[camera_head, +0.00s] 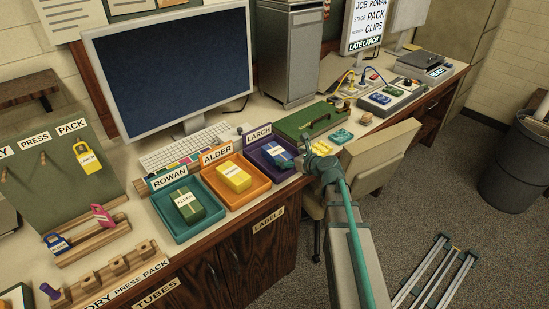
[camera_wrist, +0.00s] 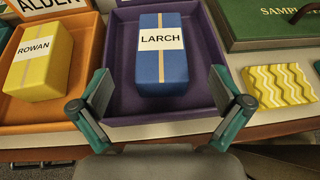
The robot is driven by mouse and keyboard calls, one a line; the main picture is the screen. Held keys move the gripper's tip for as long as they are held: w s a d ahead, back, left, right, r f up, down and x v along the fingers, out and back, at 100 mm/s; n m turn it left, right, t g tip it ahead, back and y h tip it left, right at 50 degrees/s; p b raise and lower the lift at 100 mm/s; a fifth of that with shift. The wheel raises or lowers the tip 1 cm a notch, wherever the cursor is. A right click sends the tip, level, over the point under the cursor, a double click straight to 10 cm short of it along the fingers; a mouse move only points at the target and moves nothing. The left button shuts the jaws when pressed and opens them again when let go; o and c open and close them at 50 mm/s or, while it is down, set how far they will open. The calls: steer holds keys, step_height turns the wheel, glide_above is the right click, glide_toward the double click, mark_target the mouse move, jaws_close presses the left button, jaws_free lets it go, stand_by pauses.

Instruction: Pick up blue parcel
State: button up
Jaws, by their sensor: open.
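The blue parcel (camera_wrist: 162,60) lies in the purple tray (camera_wrist: 118,55). It has a pale band and a white label reading LARCH. The fingers do not appear to touch the parcel. In the head view my gripper (camera_head: 312,158) is at the tray's right side, its fingers hard to make out.
A yellow parcel labelled ROWAN (camera_wrist: 36,62) lies in the orange tray (camera_wrist: 85,85) to the left. A green parcel (camera_head: 187,206) lies in the teal tray (camera_head: 161,209). A green case (camera_wrist: 265,28) and a yellow patterned block (camera_wrist: 278,85) stand to the right.

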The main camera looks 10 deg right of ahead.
mark_target(278, 152)
steer(key=x, duration=0.3)
steer(key=shift+w+a+f+p, duration=0.15)
steer(key=shift+w+p, duration=0.2)
steer(key=p+x, duration=0.2)
steer(key=x, duration=0.3)
steer(key=c, duration=1.5)
